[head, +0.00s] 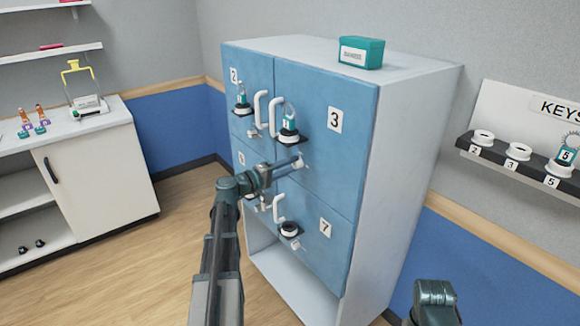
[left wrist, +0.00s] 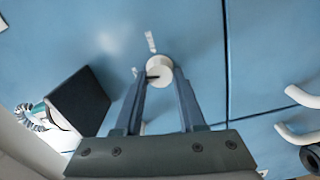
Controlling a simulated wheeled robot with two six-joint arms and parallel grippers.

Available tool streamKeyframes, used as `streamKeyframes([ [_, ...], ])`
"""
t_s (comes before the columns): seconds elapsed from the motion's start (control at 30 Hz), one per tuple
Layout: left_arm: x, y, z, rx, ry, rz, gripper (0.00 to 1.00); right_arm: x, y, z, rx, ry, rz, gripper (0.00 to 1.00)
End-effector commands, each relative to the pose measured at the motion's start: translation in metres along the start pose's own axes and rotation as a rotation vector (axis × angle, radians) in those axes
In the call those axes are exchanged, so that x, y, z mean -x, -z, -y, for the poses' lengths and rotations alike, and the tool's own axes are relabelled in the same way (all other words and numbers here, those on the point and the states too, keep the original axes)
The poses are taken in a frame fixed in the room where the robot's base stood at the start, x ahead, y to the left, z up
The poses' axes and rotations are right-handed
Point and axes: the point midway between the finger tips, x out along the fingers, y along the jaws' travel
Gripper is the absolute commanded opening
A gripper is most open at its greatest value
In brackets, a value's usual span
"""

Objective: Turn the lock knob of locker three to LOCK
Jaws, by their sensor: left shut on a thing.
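Locker three is the blue upper right door (head: 345,170) with the number plate 3. Its lock knob (head: 304,160) is a small white knob low on the door. In the left wrist view the knob (left wrist: 159,66) sits between my two fingers, with a dark mark on its face and a small white label (left wrist: 150,42) beside it, too small to read. My left gripper (head: 296,163) is shut on this knob. A key with a teal tag (head: 289,124) stands in the black-and-white key socket (head: 288,137) above. My right gripper's fingers are not seen.
White handles (head: 275,116) stick out near the door's left edge. Locker seven (head: 318,235) is below, and locker two (head: 235,95) is to the left. A teal box (head: 361,52) sits on the cabinet top. A key rack (head: 520,165) hangs at the right.

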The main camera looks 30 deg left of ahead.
Motion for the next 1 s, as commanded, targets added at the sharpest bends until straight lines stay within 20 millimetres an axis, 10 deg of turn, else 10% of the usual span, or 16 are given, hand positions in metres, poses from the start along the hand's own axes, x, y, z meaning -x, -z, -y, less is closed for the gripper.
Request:
streamKeyframes([
  [1.0,0.0002,0.0004,0.0011,0.220,0.001,-0.001,0.00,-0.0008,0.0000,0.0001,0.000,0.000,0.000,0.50],
])
